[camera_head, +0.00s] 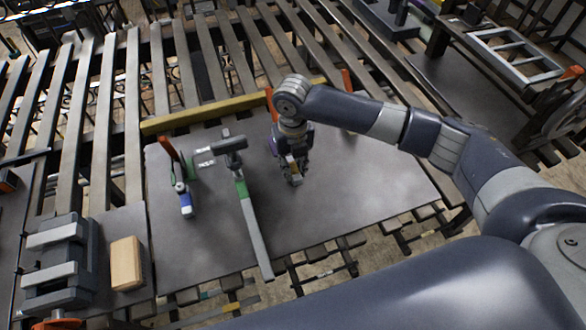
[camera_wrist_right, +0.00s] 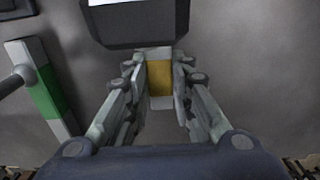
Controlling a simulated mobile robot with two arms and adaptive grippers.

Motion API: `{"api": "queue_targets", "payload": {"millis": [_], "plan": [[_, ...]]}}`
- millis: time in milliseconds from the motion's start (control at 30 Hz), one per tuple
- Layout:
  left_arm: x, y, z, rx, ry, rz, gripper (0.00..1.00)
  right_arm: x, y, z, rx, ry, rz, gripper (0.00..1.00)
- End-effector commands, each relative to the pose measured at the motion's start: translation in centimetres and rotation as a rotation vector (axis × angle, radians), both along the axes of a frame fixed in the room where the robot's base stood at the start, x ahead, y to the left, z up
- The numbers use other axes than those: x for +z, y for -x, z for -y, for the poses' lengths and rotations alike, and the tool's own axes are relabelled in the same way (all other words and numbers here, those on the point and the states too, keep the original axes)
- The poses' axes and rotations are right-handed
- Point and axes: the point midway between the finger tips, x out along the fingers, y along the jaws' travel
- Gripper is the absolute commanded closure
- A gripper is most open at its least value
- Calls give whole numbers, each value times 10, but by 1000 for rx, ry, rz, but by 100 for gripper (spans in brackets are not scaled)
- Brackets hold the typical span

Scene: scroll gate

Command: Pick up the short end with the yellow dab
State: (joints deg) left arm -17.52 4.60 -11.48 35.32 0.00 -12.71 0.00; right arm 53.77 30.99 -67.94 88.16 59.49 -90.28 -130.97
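My right gripper (camera_head: 294,178) points down over the grey table plate (camera_head: 345,205), right of the long grey strip with a green band (camera_head: 254,225). In the right wrist view, a short pale piece with a yellow dab (camera_wrist_right: 159,78) lies between the fingertips of my right gripper (camera_wrist_right: 160,72). A finger stands close along each side of it. I cannot tell whether the fingers press on it. In the head view the gripper mostly hides this piece. My left gripper is not in view.
A dark block with a white top (camera_wrist_right: 136,22) stands just beyond the fingertips. The green-banded strip (camera_wrist_right: 45,92) is to the left, under a grey clamp (camera_head: 229,145). A blue-bodied clamp (camera_head: 184,199), a wooden block (camera_head: 126,263) and a vise (camera_head: 60,262) are further left. The plate's right part is clear.

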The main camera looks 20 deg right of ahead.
Motion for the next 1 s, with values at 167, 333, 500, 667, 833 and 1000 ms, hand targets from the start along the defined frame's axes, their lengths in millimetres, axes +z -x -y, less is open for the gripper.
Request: {"api": "queue_targets", "payload": {"millis": [167, 333, 500, 667, 833, 1000], "plan": [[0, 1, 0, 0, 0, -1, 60, 1, -1, 0, 0, -1, 2, 100], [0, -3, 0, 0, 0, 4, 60, 1, -1, 0, 0, -1, 2, 100], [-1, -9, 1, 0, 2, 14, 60, 5, -1, 0, 0, -2, 3, 100], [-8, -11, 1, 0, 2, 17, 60, 19, -2, -1, 1, -3, 6, 100], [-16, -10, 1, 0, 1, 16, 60, 35, 11, -3, 3, -2, 1, 100], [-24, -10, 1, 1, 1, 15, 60, 38, 46, -13, 5, -3, 2, 100]]}}
